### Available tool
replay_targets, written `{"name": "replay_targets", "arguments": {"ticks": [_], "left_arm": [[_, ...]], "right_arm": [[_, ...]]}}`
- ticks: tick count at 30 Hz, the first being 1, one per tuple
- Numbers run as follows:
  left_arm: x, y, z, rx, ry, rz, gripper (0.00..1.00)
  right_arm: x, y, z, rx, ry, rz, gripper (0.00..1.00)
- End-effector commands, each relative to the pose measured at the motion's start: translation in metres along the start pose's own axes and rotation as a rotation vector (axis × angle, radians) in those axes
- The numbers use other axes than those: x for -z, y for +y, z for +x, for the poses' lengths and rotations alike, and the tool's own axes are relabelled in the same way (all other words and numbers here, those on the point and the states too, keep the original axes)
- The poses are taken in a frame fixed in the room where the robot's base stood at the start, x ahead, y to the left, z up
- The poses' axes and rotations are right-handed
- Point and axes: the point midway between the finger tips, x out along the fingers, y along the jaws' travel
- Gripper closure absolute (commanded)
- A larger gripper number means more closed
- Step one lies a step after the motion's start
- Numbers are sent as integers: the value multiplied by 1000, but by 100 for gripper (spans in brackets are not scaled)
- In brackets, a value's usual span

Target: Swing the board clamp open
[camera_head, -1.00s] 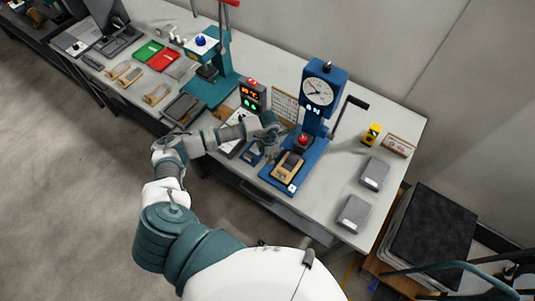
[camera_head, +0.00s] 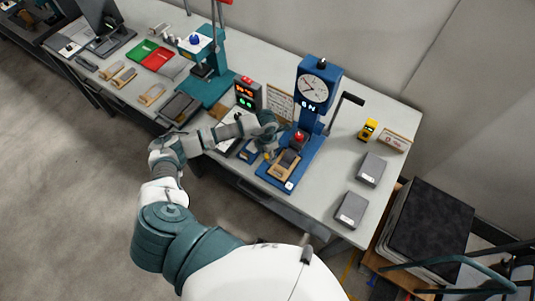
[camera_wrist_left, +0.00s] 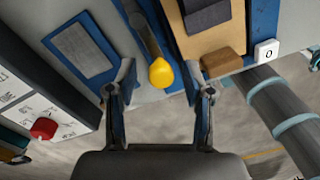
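The board clamp shows in the left wrist view as a dark lever ending in a yellow knob (camera_wrist_left: 161,73). The lever lies along the left side of a tan board (camera_wrist_left: 207,42) on the blue press base. My left gripper (camera_wrist_left: 158,102) is open, with one finger on each side of the knob and a gap to both. In the head view my left gripper (camera_head: 267,138) hangs just left of the blue press (camera_head: 311,115), and its fingers are hard to make out. The tan board (camera_head: 277,172) lies on the press base. My right gripper is not in view.
A small blue-framed plate (camera_wrist_left: 83,55) lies left of the clamp. A panel with a red knob (camera_wrist_left: 43,128) is further left. A teal press (camera_head: 207,88) stands further along the bench. Grey boxes (camera_head: 371,170) lie on the right. The bench front edge is close.

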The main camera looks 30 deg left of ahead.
Motion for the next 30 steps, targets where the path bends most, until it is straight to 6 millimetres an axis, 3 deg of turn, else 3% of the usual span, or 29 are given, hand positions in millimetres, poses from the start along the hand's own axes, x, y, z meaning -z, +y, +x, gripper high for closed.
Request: {"name": "replay_targets", "arguments": {"ticks": [8,11,21,30], "left_arm": [[2,1,-4,0,3,0,49],[1,1,-18,0,0,0,49],[-1,2,-91,-1,0,1,49],[-1,1,-118,2,3,1,49]], "right_arm": [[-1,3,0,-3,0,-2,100],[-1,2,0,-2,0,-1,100],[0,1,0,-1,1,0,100],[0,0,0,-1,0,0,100]]}}
